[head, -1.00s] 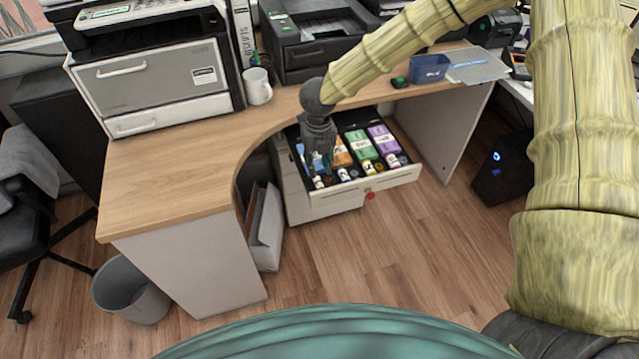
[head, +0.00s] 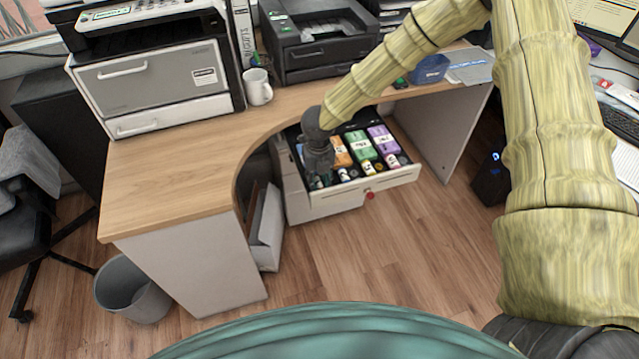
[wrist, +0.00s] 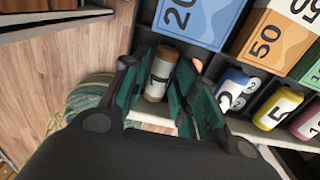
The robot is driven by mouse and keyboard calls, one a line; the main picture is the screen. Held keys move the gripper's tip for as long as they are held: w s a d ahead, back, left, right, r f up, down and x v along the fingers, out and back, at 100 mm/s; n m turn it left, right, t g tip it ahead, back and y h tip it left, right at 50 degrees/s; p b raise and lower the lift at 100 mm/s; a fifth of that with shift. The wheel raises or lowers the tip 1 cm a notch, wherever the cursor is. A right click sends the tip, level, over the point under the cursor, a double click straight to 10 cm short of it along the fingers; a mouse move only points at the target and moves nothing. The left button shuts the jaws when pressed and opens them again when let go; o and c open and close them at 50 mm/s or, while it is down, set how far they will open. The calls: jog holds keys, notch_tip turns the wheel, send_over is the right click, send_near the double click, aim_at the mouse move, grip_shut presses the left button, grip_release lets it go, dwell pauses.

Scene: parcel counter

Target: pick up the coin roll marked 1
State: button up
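The coin roll marked 1 (wrist: 161,72) is brown with a white label and a dark mark. It lies at the drawer's left front in the wrist view. My gripper (wrist: 154,88) has its teal fingers apart, one on each side of this roll. The fingers look open, with a gap visible on the left side; contact on the right side is hard to tell. In the head view my gripper (head: 317,178) reaches down into the left of the open drawer (head: 385,181) and hides the roll there.
To the right lie a blue-banded roll marked 2 (wrist: 236,86) and a yellow roll marked 5 (wrist: 280,106). Behind are note bundles: blue 20 (wrist: 195,18) and orange 50 (wrist: 268,42). The drawer walls and dividers are close. The desktop (head: 170,180) stands above.

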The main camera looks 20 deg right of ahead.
grip_shut()
